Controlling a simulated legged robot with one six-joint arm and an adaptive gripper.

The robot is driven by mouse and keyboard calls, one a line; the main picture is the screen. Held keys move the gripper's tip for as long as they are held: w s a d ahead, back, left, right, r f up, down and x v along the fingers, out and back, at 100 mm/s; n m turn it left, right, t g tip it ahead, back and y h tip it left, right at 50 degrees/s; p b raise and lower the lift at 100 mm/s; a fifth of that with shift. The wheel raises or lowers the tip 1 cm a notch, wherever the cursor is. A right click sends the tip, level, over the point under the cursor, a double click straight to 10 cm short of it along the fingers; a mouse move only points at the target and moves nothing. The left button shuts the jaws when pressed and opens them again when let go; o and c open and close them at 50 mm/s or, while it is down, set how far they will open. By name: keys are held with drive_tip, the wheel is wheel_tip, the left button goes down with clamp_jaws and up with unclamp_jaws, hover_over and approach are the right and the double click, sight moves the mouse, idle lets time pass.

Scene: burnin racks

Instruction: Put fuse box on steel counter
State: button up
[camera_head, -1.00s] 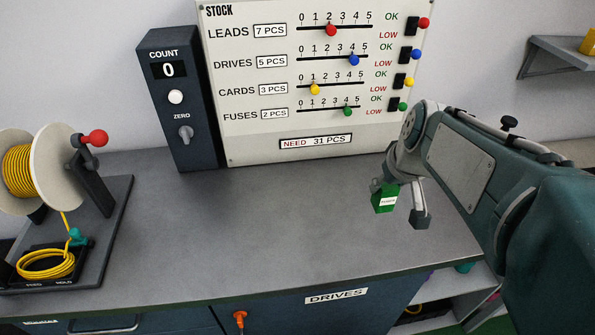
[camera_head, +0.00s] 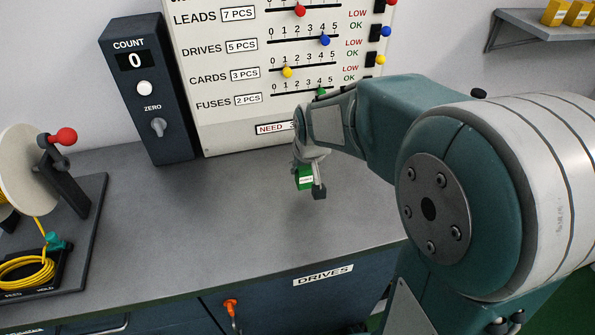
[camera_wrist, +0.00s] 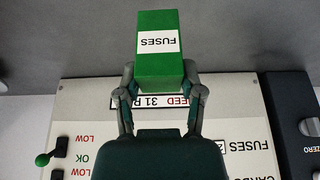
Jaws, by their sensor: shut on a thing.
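The fuse box is a small green box with a white FUSES label; in the head view the box (camera_head: 304,178) is between the fingers of my gripper (camera_head: 311,186), above the right part of the steel counter (camera_head: 215,215). In the wrist view the fuse box (camera_wrist: 158,62) fills the space between the two fingers of my gripper (camera_wrist: 160,85), which are shut on it. The grey counter top also shows in the wrist view (camera_wrist: 60,35). I cannot tell whether the box touches the counter.
A stock board (camera_head: 235,75) and a dark count box (camera_head: 150,90) stand at the back of the counter. A cable reel stand (camera_head: 85,225) with yellow cable is at the left. The middle of the counter is clear. A shelf (camera_head: 535,28) with yellow boxes is upper right.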

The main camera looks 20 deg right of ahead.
sight(301, 176)
drive_tip(key=shift+w+f, duration=0.25)
drive_tip(key=shift+f, duration=0.1)
drive_tip(key=shift+w+a+f, duration=0.1)
drive_tip(key=shift+w+f, duration=0.05)
drive_tip(key=shift+f, duration=0.8)
drive_tip(key=shift+w+f, duration=0.1)
drive_tip(key=shift+f, duration=0.85)
drive_tip(key=shift+a, duration=0.1)
drive_tip(key=o, duration=1.2)
drive_tip(key=shift+c, duration=0.2)
